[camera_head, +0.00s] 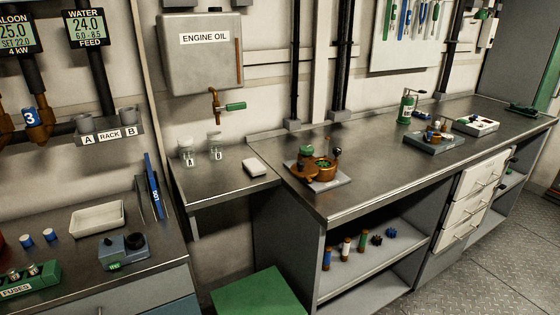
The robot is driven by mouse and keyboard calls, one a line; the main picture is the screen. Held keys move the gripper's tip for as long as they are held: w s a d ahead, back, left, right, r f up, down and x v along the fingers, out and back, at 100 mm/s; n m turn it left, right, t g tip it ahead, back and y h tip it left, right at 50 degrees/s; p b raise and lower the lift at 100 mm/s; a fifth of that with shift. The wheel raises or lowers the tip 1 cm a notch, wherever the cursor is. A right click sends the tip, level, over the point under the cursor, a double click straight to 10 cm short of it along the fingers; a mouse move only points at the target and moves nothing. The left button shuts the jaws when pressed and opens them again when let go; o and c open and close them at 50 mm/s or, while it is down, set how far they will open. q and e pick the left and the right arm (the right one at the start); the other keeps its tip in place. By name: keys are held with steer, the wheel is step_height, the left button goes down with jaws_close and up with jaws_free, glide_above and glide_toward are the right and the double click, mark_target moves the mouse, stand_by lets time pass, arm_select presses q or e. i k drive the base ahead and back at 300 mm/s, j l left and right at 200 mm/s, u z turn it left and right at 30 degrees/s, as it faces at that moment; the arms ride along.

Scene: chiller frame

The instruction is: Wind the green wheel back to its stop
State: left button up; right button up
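A small brass-coloured assembly (318,168) sits on a grey plate (330,184) at the left end of the long steel bench. Green round parts show on it; one looks like a small green wheel (306,151) at its upper left. A dark knob (336,152) stands on its right side. The parts are too small to tell the wheel's turn position or where its stop is. Neither of my grippers is in view, and nothing is touching the assembly.
The long bench (390,170) is clear around the assembly. On the lower left counter are a white tray (97,219) and a blue-grey device (124,250). An oil tank (202,52) with a green-handled tap (235,106) hangs above two jars. A green stool (260,293) stands below.

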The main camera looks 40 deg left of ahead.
mark_target(306, 150)
steer(key=u, duration=0.9)
